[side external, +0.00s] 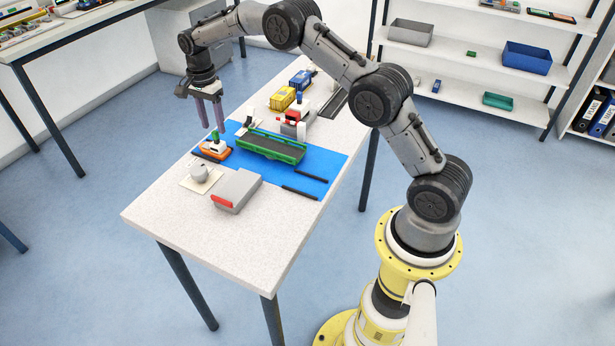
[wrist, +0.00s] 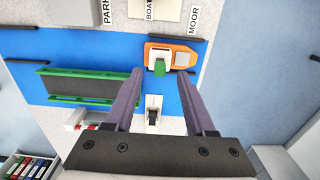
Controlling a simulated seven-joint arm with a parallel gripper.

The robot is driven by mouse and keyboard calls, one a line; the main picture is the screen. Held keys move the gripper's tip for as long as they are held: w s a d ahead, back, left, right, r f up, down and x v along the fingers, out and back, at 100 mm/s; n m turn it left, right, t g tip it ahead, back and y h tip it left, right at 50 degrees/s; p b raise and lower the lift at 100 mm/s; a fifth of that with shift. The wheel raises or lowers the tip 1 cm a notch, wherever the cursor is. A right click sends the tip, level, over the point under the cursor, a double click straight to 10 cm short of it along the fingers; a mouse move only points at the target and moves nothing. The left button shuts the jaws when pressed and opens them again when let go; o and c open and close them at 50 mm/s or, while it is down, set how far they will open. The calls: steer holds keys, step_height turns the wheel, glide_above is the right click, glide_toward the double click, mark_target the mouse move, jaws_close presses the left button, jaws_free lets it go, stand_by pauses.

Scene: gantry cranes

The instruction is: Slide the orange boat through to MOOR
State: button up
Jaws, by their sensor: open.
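The orange boat (side external: 214,151) sits at the left end of the blue strip (side external: 322,160), with a white cabin and a green block on top. In the wrist view the boat (wrist: 181,59) lies just beyond the fingertips, its green block (wrist: 158,69) between their lines. My gripper (side external: 213,130) is open and empty, pointing down above the boat, and its fingers (wrist: 165,72) are apart in the wrist view.
Black bars (side external: 311,175) lie along the strip's edges. A grey box with a red end (side external: 237,190) and a round grey knob (side external: 199,172) stand in front. Yellow and blue blocks (side external: 283,98) stand behind.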

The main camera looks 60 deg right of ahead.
steer(key=shift+r, duration=2.1)
steer(key=shift+a, duration=0.1)
step_height(320, 180, up, 13)
steer(key=s+a+t, duration=0.2)
steer(key=s+a, duration=0.1)
steer(key=s+a+r+n+t, duration=0.2)
steer(key=s+a+r+n, duration=0.1)
steer(key=s+r, duration=0.8)
steer(key=s+a+n+t, duration=0.25)
steer(key=s+n, duration=0.35)
steer(key=s, duration=1.2)
steer(key=s+f+n, duration=0.9)
steer(key=f, duration=0.1)
steer(key=shift+a+f+g, duration=0.35)
steer(key=shift+a+g, duration=0.05)
steer(key=shift+g, duration=0.05)
